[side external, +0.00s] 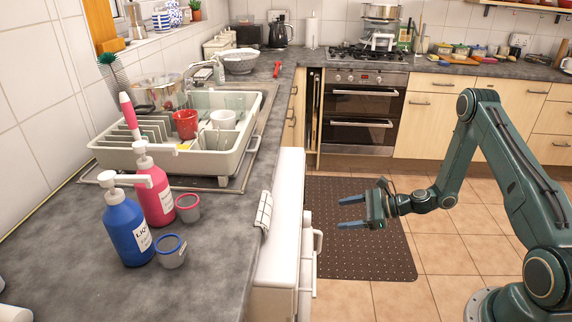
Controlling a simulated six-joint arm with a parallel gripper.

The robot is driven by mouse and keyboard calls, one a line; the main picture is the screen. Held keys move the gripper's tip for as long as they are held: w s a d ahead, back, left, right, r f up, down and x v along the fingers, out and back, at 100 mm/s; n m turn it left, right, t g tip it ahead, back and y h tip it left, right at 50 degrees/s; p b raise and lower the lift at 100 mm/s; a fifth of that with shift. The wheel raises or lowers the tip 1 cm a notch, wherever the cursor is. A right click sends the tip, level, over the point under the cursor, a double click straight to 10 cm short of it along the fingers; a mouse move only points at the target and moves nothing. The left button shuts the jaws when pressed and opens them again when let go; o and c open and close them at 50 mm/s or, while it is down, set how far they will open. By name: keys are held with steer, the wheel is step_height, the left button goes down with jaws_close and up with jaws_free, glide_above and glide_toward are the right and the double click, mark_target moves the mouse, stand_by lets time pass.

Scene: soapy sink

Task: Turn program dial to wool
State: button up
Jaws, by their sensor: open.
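My gripper (347,212) is open and empty. Its two blue fingers point left, in the air over the floor, and it touches nothing. A white appliance (285,225) stands under the worktop to the left of my gripper, with its front turned right and seen edge-on. A white handle (318,241) sticks out from that front. There is a clear gap between my fingertips and the appliance. The program dial and its markings cannot be made out from this side.
On the worktop (205,285) stand a blue pump bottle (127,228), a pink pump bottle (154,190), two small cups and a dish rack (100,151). A dark mat (360,262) lies on the open floor.

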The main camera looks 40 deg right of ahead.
mark_target(307, 219)
steer(key=x, duration=1)
steer(key=c, duration=1)
steer(key=shift+s+n, duration=0.1)
steer(key=shift+n, duration=0.3)
steer(key=shift+s+a+f+n+t+h, duration=0.1)
steer(key=shift+n+t+h, duration=0.15)
steer(key=shift+n+t, duration=0.4)
steer(key=shift+s+f+n+t+h, duration=0.1)
steer(key=shift+n+t+h, duration=0.25)
steer(key=shift+n, duration=0.55)
steer(key=shift+a+f+n+t+h, duration=0.1)
steer(key=shift+f+n+t+h, duration=0.1)
steer(key=shift+n+t, duration=0.5)
steer(key=shift+n, duration=0.25)
